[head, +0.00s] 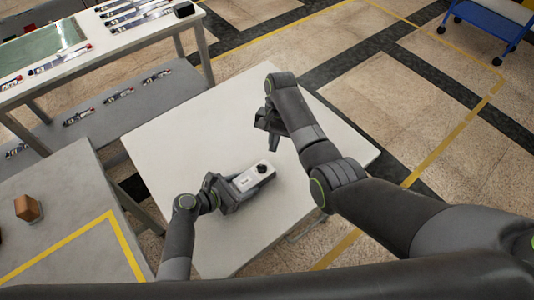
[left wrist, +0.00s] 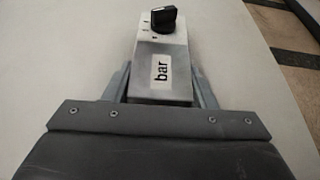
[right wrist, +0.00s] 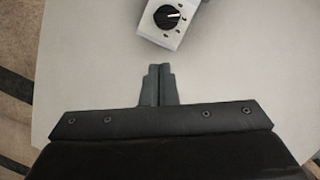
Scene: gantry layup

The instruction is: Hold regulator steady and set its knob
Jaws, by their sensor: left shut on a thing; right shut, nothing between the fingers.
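The regulator is a white-grey box (head: 248,179) with a black knob (head: 262,168) at its far right end, lying on the white table. In the left wrist view its label "bar" (left wrist: 162,71) faces up, and the knob (left wrist: 163,19) shows a white pointer line. My left gripper (head: 232,187) is shut on the near end of the regulator, one finger on each side. My right gripper (right wrist: 158,72) is shut and empty, above the table and apart from the regulator. In the right wrist view the knob (right wrist: 167,18) lies beyond its fingertips, with its pointer and several dial marks visible.
The white table (head: 165,150) is otherwise clear around the regulator. A grey table (head: 60,215) with a brown block (head: 27,208) stands at left. A workbench (head: 100,45) with several tools is at the back left, and a blue cart (head: 492,22) at the back right.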

